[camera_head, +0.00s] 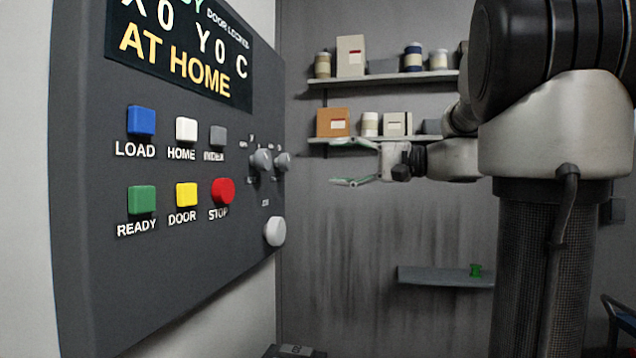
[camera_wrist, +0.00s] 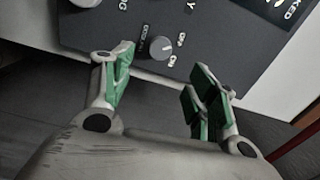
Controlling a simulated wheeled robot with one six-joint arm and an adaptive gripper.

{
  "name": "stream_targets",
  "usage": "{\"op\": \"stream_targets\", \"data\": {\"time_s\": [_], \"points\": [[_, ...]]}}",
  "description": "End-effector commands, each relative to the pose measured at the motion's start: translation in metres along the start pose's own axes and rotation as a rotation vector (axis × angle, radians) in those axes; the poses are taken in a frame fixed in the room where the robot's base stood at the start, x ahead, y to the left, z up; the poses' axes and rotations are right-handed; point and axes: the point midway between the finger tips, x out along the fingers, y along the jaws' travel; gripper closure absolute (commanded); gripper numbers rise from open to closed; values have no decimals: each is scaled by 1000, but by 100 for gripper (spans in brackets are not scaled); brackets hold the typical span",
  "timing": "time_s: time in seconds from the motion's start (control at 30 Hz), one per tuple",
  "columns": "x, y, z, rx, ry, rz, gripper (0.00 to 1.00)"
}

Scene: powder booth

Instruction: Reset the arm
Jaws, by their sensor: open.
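My gripper (camera_head: 345,163) is in the middle of the head view, pointing left toward the control panel (camera_head: 88,240), with its green-padded fingers spread apart and nothing between them. In the wrist view my gripper (camera_wrist: 160,88) is also open and empty. A grey rotary knob (camera_wrist: 160,48) on the panel shows beyond the fingers there. In the head view the fingertips look to the right of the panel's two rotary knobs (camera_head: 261,160). I see no contact with the panel. My arm reaches in from the right.
The panel has blue LOAD (camera_head: 141,121), green READY (camera_head: 142,200) and red STOP (camera_head: 222,191) buttons, and a display (camera_head: 185,45) reading AT HOME. Behind are shelves (camera_head: 400,78) with boxes and cans. A lower ledge (camera_head: 430,277) holds a small green object (camera_head: 476,270).

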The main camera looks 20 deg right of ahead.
Motion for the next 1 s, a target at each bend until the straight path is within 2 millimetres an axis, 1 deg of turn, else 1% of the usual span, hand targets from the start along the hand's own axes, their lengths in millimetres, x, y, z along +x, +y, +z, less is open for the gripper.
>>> {"op": "stream_targets", "data": {"time_s": [0.1,0.17,0.23,0.27,0.37,0.4,0.43,0.47,0.5,0.57,0.6,0.67,0.7,0.8,0.83,0.93,1.0], "points": [[0,0,0,1,0,0,42],[0,1,-4,9,15,4,42],[-4,16,-10,27,47,58,42],[-7,27,-13,41,61,94,42],[-26,83,-16,100,116,265,42],[-39,111,-11,120,139,359,42],[-48,132,-5,129,150,439,42],[-58,154,4,132,156,524,42],[-73,181,19,123,155,644,42],[-96,217,43,79,137,827,42],[-113,236,58,31,117,943,42],[-137,258,78,-68,76,1103,42],[-152,268,89,-150,42,1197,42],[-177,283,107,-391,-56,1374,42],[-181,285,111,-453,-85,1403,42],[-181,287,125,-602,-162,1434,42],[-172,285,132,-659,-189,1409,42]]}}
